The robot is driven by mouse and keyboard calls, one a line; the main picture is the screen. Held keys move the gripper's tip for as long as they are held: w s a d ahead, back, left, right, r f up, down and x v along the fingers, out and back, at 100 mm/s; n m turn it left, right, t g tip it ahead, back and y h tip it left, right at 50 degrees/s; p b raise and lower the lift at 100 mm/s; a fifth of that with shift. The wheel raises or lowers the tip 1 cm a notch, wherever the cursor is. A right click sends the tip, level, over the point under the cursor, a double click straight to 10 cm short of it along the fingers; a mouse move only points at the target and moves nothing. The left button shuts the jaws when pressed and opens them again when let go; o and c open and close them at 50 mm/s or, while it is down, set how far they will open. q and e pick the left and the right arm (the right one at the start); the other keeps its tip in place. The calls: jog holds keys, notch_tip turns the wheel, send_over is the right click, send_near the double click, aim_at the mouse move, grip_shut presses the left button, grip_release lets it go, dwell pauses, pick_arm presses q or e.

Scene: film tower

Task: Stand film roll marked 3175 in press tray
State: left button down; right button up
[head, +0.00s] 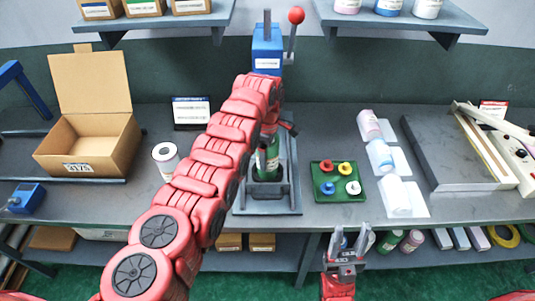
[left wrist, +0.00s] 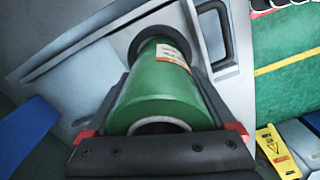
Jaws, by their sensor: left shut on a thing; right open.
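A green film roll (head: 267,160) stands upright, or nearly so, in the grey press tray (head: 268,207) under the blue press (head: 267,50). My left gripper (head: 272,137) is shut on the roll's upper part. In the left wrist view the green roll (left wrist: 165,90) lies between the fingers, its open core end toward the camera. Its far end meets a dark round seat in the grey tray (left wrist: 215,45); whether it touches bottom is hidden. Its orange and white label is too small to read. My right gripper (head: 350,243) is open and empty before the bench's front edge.
An open cardboard box (head: 88,142) labelled 3175 and a standing white roll (head: 165,158) are left. A green tray (head: 325,194) of coloured spools is right, then several rolls on white sheets (head: 416,203). The press lever has a red knob (head: 296,15).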

pick_arm(q)
jog(key=shift+f+b, duration=0.5)
jog(key=shift+f, duration=0.35)
grip_release()
jog(key=shift+r, duration=0.1)
jog(key=shift+r, duration=0.3)
notch_tip(320, 180, up, 17)
jog(key=p, duration=0.4)
jog(key=shift+s+f, duration=0.1)
jog(key=shift+f, duration=0.1)
